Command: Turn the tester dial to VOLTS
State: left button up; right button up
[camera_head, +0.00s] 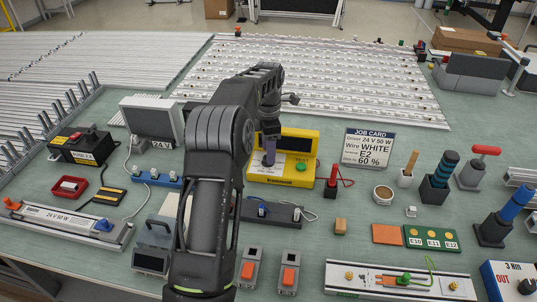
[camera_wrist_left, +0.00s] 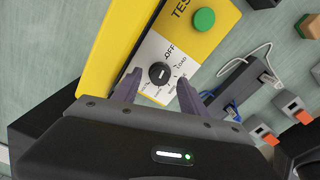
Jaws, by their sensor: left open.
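The yellow tester (camera_head: 309,150) stands near the middle of the bench, with a green button (camera_head: 301,167) on its front. It also fills the upper part of the left wrist view (camera_wrist_left: 108,60). Its black round dial (camera_wrist_left: 159,73) sits on a white panel with OFF and LOAD lettering; other labels are too small or covered to read. A short white mark shows on the dial; I cannot tell which label it faces. My left gripper (camera_head: 269,158) is over the tester and hides the dial in the head view. In the wrist view its open fingers (camera_wrist_left: 158,80) lie either side of the dial; contact is unclear.
A job card (camera_head: 367,147) stands right of the tester, reading 24 V 50 W, WHITE, E2, 60 %. A dark connector strip (camera_head: 272,212) lies in front. Little bench is clear around the tester.

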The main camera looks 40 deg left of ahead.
pick_arm(q)
jog(key=shift+f, duration=1.15)
grip_shut()
